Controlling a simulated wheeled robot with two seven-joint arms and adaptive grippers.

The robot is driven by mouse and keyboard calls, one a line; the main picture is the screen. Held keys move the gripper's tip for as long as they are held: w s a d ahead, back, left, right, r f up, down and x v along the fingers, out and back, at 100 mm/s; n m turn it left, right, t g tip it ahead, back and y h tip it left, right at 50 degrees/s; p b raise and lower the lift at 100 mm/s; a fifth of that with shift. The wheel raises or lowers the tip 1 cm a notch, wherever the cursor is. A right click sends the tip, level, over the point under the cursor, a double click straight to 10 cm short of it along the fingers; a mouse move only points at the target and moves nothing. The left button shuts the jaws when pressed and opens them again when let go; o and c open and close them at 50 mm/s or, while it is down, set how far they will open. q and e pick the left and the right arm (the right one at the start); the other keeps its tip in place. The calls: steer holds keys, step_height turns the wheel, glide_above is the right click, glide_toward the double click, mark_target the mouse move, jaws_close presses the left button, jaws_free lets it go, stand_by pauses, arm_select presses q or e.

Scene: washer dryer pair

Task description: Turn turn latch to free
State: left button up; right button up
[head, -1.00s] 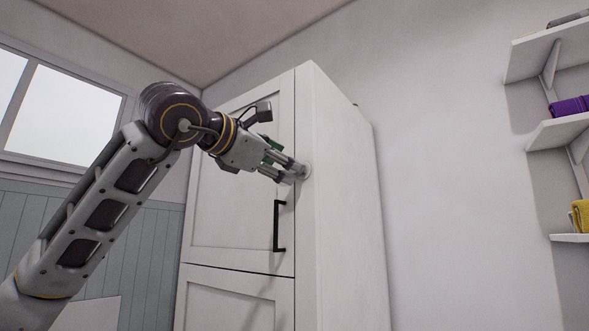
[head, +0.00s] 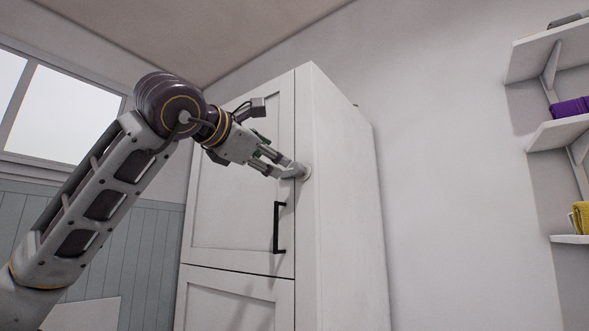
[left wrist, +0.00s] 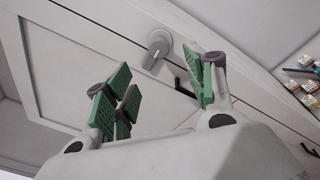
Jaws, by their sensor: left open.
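My right gripper is out of view.
The tall white cabinet (head: 345,200) has a black bar handle (head: 279,228) below the latch. Wall shelves (head: 555,132) with folded cloths stand at the right. A window (head: 70,110) is at the left. The wall between cabinet and shelves is clear.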

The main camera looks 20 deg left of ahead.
mark_target(293, 170)
arm_select(q)
steer(key=p+x, duration=0.3)
steer(key=x, duration=0.6)
steer(key=shift+w+d, duration=0.1)
steer(key=shift+w, duration=0.3)
steer(key=shift+p+x, duration=0.4)
steer(key=shift+x, duration=0.7)
steer(key=shift+c, duration=0.3)
jaws_close()
